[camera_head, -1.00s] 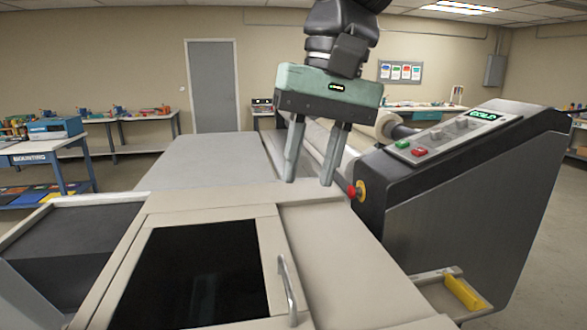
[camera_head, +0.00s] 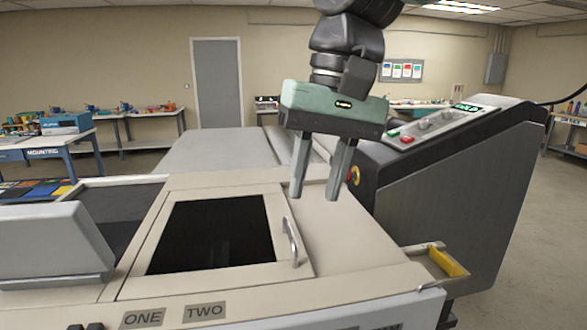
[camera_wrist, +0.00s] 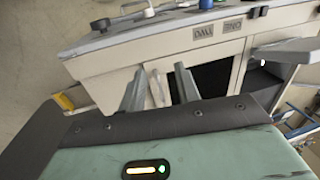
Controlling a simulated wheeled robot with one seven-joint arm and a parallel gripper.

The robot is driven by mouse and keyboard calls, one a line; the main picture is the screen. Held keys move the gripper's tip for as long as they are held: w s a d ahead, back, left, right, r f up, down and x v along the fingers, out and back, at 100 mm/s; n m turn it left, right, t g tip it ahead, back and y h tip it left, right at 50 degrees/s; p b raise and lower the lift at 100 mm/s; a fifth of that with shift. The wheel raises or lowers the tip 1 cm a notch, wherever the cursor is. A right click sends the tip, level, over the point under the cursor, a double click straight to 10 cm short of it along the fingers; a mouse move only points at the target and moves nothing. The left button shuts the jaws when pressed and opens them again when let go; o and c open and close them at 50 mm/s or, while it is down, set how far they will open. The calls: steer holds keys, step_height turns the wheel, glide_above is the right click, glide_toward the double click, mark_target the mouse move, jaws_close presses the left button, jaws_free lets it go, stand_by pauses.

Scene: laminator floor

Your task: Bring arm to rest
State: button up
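My gripper (camera_head: 315,196) hangs from my dark arm over the beige laminator top (camera_head: 338,236), to the right of the dark-windowed hatch (camera_head: 210,232) and its metal handle (camera_head: 291,241). Its two grey fingers point down and stand apart with nothing between them. In the head view its right finger overlaps the edge of the grey control housing (camera_head: 455,187); I cannot tell the gap in depth. In the wrist view my gripper (camera_wrist: 158,78) shows its green body and spread fingers, with the labelled machine front beyond.
A small tray with a yellow piece (camera_head: 446,262) juts from the machine's right side. A pale box-like part (camera_head: 52,243) stands at the front left. Labels ONE (camera_head: 142,317) and TWO (camera_head: 205,311) mark the front edge. Open floor (camera_head: 535,225) lies to the right.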

steer(key=s+d+f+n+b, duration=0.1)
steer(key=s+d+f, duration=0.2)
steer(key=f, duration=0.4)
steer(key=s+d+f+n+h+b, duration=0.1)
steer(key=s+d+f+n, duration=0.1)
steer(key=s+d+f, duration=0.2)
steer(key=s+d+f+n+b, duration=0.1)
steer(key=s+d+f+n, duration=0.1)
steer(key=s+d+f, duration=0.2)
steer(key=s+f, duration=0.3)
steer(key=f, duration=0.5)
steer(key=shift+f+h, duration=0.25)
steer(key=shift+h, duration=0.05)
steer(key=shift+s+d, duration=0.1)
